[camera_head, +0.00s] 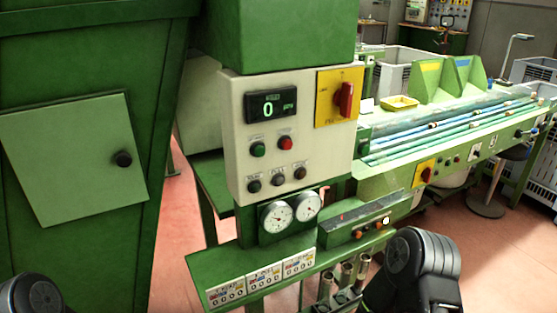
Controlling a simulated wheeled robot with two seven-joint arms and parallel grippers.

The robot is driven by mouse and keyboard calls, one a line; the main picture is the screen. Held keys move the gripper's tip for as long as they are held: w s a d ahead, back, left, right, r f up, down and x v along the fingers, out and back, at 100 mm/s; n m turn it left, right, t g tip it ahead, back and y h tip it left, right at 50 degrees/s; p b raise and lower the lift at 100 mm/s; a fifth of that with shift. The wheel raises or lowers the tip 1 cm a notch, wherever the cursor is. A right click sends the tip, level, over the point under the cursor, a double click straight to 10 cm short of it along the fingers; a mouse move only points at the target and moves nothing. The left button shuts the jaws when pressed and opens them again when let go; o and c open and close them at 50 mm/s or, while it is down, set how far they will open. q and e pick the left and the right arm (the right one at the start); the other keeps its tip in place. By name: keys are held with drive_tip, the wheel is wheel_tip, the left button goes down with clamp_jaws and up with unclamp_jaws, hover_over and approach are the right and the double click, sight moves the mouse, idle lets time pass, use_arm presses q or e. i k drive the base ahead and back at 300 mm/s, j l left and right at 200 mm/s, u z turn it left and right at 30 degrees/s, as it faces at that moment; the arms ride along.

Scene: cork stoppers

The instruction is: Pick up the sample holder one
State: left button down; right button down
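I cannot pick out sample holder one for certain. Several upright metal tubes (347,272) stand at the bottom centre, below the green machine's front ledge, and the frame edge cuts off their lower parts. Three printed label plates (264,278) sit on the sloped green ledge left of them. A rounded black link of my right arm shows at the lower right, beside the tubes. A small part of my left arm shows in the bottom left corner. Neither gripper's fingers are visible.
A cream control box (290,150) with a display reading 0 stands at the centre, above two round gauges (278,217). A green cabinet (75,160) fills the left. A long green conveyor bench (450,120) runs right. A stool (487,205) stands on the reddish floor.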

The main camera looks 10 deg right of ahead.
sight(364, 260)
drive_tip(key=z, duration=1.05)
